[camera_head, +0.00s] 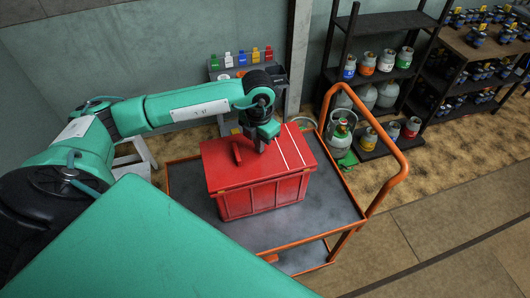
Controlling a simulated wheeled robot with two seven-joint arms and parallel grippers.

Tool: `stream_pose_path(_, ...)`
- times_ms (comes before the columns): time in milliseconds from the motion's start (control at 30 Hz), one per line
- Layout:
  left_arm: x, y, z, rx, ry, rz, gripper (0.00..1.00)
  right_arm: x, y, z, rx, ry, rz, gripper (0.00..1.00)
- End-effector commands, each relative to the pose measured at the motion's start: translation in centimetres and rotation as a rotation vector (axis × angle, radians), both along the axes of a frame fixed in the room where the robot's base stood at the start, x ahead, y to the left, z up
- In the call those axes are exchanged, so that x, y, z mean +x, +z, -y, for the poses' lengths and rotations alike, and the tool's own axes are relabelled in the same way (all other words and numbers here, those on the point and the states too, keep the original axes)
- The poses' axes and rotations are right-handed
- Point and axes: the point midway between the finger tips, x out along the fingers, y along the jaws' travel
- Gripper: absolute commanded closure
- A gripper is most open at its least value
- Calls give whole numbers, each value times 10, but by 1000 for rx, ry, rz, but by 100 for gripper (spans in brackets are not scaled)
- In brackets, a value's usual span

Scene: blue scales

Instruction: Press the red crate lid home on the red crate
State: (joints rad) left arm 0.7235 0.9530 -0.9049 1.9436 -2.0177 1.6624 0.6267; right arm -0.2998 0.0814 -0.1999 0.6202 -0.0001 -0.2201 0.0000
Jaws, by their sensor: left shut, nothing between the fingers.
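The red crate (265,196) stands on the grey deck of an orange-framed cart. The red crate lid (222,172) lies on top of it, with a raised handle on its left part and pale stripes on its right part. I cannot tell whether the lid is fully seated. My left gripper (261,149) is shut and empty, pointing down at the top of the lid near its middle. It looks to be at or very near the lid; contact is hard to tell. My right gripper is not in view.
The cart (208,209) has bare deck around the crate and a tall orange handle (378,140) on the right. A gas cylinder (340,138) stands behind it. Shelves (345,78) with more cylinders are at the back right. Small coloured bottles (242,58) stand along the wall.

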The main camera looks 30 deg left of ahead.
Motion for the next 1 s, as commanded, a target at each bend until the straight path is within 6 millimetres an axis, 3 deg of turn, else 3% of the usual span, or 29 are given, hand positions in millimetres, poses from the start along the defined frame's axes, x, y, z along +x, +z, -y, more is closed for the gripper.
stream_pose_path(1000, 0, -9, 0, 0, 0, 0, 100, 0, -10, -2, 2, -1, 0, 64)
